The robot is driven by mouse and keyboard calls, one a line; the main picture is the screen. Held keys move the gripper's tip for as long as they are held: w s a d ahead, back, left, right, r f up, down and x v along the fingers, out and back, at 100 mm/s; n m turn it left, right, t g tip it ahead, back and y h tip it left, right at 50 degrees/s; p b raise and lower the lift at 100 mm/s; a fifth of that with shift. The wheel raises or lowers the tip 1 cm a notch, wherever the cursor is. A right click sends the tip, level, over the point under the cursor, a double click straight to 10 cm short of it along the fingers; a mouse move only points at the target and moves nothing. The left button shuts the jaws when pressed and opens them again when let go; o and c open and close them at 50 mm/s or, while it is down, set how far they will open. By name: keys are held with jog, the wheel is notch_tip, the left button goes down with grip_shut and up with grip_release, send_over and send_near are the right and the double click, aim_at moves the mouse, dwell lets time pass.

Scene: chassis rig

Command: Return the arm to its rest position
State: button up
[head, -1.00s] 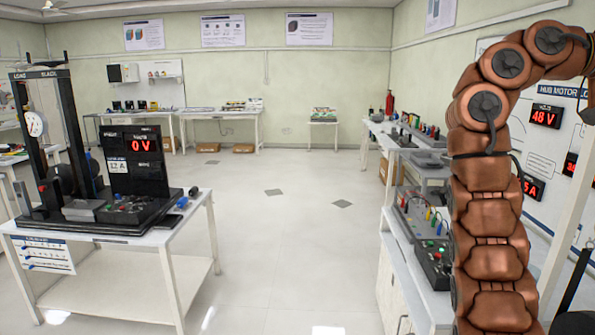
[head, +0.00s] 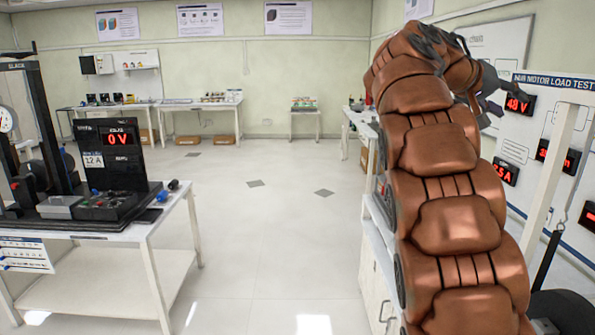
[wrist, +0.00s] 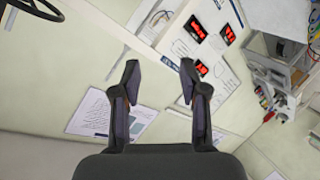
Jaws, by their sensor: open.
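My arm (head: 440,190), with copper-brown segments, rises at the right of the head view and bends over at the top. My gripper (head: 506,100) shows partly behind the arm's upper end, in front of the motor load test panel (head: 512,145). I cannot tell its distance from the panel in the head view. In the wrist view my gripper (wrist: 158,75) has its two dark fingers spread apart with nothing between them. The wall, printed sheets and red displays lie beyond the fingers, tilted in that view.
A white table (head: 105,270) with a black test stand (head: 125,160) reading 0 V is at left. A bench (head: 375,255) runs behind my arm at right, beside a white frame post (head: 550,180). The middle floor (head: 260,230) is clear.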

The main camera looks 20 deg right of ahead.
jog(key=s+a+f+n+t+y, duration=0.1)
jog(key=s+a+f+n+y, duration=0.25)
jog(key=a+f, duration=0.8)
jog(key=s+a+f+n+y, duration=0.35)
jog(key=a+f, duration=0.55)
jog(key=f, duration=0.5)
jog(key=s+a+f+n+g+y, duration=0.2)
jog(key=s+a+f+y, duration=0.4)
jog(key=s+a+f, duration=1.1)
jog(key=s+a, duration=0.3)
jog(key=shift+a+f+n+y, duration=0.25)
jog(key=shift+f+n+y, duration=0.15)
jog(key=shift+s, duration=0.1)
